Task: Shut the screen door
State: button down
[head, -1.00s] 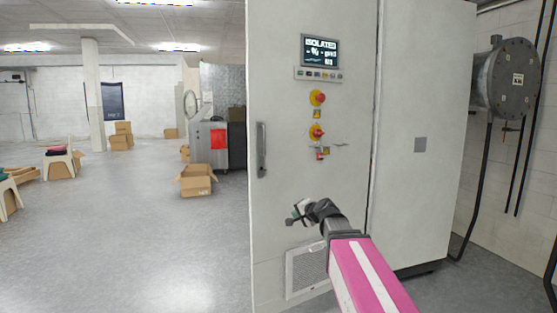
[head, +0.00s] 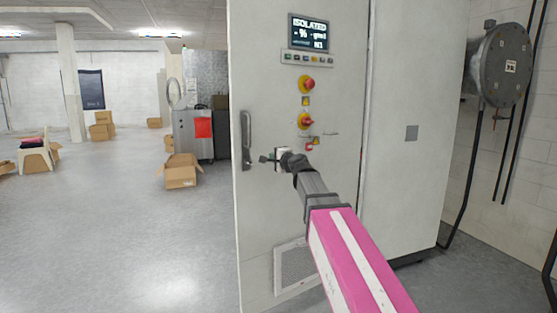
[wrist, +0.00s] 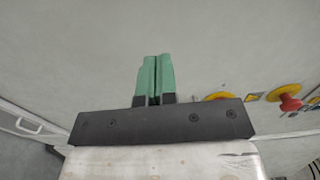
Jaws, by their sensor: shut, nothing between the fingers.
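The screen door (head: 275,215) is a tall pale panel with a lit display (head: 310,33) near its top and a grey vertical handle (head: 246,140) by its left edge. How far it stands from its frame is not clear. My gripper (head: 266,158) is in front of the door, just right of the handle, its fingers pointing left. In the wrist view its green fingers (wrist: 154,80) are together and empty, with the pale door surface behind them. The handle (wrist: 38,126) shows there at the left. Contact between fingertips and door cannot be told.
Red and yellow knobs (head: 306,84) stick out of the door above my gripper. A pale cabinet section (head: 411,160) adjoins on the right, with a grey round vessel (head: 500,65) beyond. An open carton (head: 181,175) lies on the floor to the left, where much floor is clear.

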aim_at(261, 152)
jog(key=x, duration=0.8)
jog(key=shift+w+a, duration=0.15)
jog(key=shift+w, duration=0.1)
